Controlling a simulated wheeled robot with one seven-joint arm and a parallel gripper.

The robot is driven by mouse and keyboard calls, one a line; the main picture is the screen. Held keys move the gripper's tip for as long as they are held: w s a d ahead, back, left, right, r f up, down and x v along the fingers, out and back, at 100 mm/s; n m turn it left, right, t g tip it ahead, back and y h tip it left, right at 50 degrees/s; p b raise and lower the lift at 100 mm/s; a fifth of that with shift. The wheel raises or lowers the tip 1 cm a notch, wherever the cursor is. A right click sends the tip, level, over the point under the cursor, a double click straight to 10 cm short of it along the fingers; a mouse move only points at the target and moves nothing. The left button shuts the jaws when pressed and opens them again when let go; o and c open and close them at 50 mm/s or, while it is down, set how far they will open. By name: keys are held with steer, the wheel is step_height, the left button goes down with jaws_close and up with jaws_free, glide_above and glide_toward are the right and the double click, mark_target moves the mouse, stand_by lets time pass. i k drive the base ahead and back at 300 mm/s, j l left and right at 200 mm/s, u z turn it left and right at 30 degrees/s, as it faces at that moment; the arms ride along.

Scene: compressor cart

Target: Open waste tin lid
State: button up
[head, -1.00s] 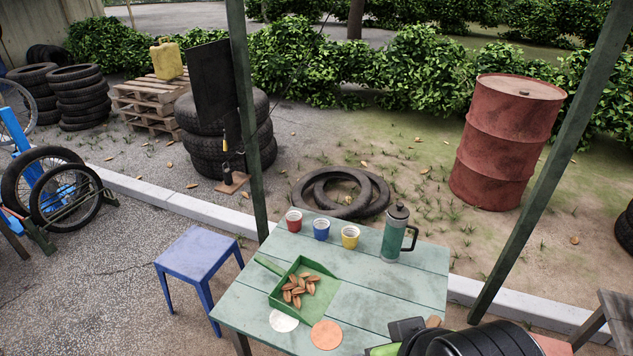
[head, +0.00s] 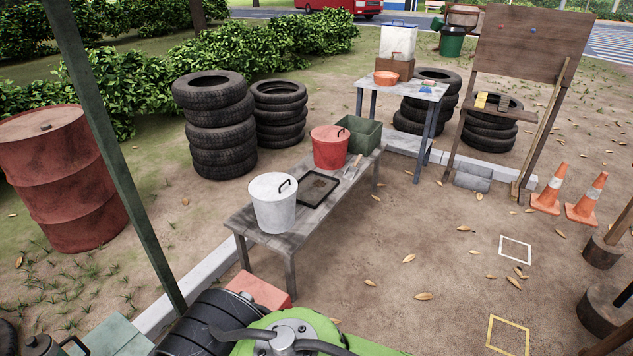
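Two lidded tins stand on a low grey bench (head: 237,221) in the head view. The white tin (head: 274,212) is at the near end, with its white lid (head: 268,187) on and a dark handle on top. The red tin (head: 329,153) is farther back, with its red lid (head: 324,132) on and a dark handle. Both stand upright, and no label shows which one is for waste. My gripper is not in view.
A black tray (head: 333,187) lies between the tins; a green crate (head: 365,139) stands behind the red one. A green machine (head: 290,335) with dark hoses fills the bottom edge. A green post (head: 112,160) rises at left. Ground right of the bench is mostly clear.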

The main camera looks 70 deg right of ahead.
mark_target(268, 187)
steer(key=z, duration=1.9)
steer(key=i+l+u, duration=0.1)
steer(key=l+u, duration=0.6)
steer(key=l, duration=0.25)
steer(key=l+u, duration=0.3)
steer(key=l, duration=0.2)
steer(key=i+l+u, duration=0.25)
steer(key=l+u, duration=0.25)
steer(key=l, duration=0.15)
steer(key=i+l+u, duration=0.15)
steer(key=l+u, duration=0.35)
steer(key=l, duration=0.15)
steer(key=l+u, duration=0.5)
steer(key=l, duration=0.2)
steer(key=k+l+u, duration=0.15)
steer(key=l+u, duration=0.35)
steer(key=l, duration=0.2)
steer(key=l+u, duration=0.4)
steer(key=l, duration=0.25)
steer(key=l+u, duration=0.45)
steer(key=l, duration=0.25)
steer(key=k, duration=0.05)
